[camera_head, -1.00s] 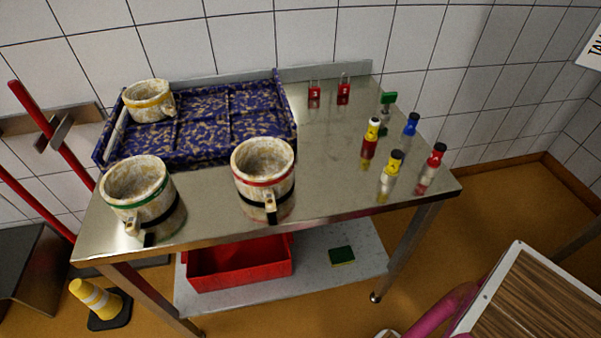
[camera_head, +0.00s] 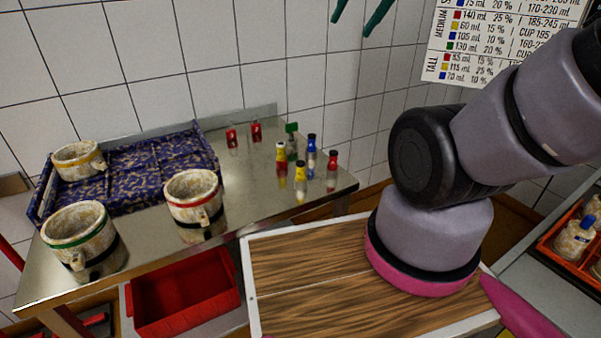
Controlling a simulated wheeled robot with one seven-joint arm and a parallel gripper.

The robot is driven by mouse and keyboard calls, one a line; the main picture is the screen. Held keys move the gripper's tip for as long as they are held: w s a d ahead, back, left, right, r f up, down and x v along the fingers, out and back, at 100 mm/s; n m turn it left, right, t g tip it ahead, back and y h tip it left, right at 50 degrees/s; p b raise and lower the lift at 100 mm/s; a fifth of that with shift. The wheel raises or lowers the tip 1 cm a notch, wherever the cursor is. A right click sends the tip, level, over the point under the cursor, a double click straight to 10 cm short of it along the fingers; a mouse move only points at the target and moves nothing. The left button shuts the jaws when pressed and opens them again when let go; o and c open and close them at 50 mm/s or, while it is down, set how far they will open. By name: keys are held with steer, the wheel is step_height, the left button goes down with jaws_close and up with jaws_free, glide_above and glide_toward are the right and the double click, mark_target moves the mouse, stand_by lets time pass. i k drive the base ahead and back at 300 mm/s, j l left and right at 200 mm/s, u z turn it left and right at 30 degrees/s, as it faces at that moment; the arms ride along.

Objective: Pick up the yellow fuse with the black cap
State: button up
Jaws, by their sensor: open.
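The yellow fuse with the black cap (camera_head: 300,175) stands upright on the steel table (camera_head: 250,215), towards its right end, at the front of a small group of fuses. Its upper part is yellow and a pale patch shows below. Beside it stand a fuse with a yellow top and light cap (camera_head: 281,156), a blue fuse with a dark cap (camera_head: 311,149) and a red fuse (camera_head: 332,165). My arm crosses the right side of the view, well apart from the fuses. My gripper is out of view.
Two mugs, green-banded (camera_head: 78,236) and red-banded (camera_head: 194,199), stand on the table's left and middle. A patterned tray (camera_head: 150,165) holds a yellow-banded mug (camera_head: 78,160). A wooden-topped surface (camera_head: 320,270) lies in front.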

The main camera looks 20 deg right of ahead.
mark_target(299, 177)
steer(key=z, duration=0.25)
steer(key=k+j+z, duration=0.1)
steer(key=j+z, duration=0.3)
steer(key=k+j+z, duration=0.1)
steer(key=j+z, duration=0.25)
steer(key=k+j+z, duration=0.1)
steer(key=k+j, duration=0.15)
steer(key=j, duration=0.25)
steer(key=k+j+z, duration=0.1)
steer(key=k+j, duration=0.2)
steer(key=j, duration=0.2)
steer(key=k+j+z, duration=0.1)
steer(key=k+j, duration=0.2)
steer(key=j, duration=0.2)
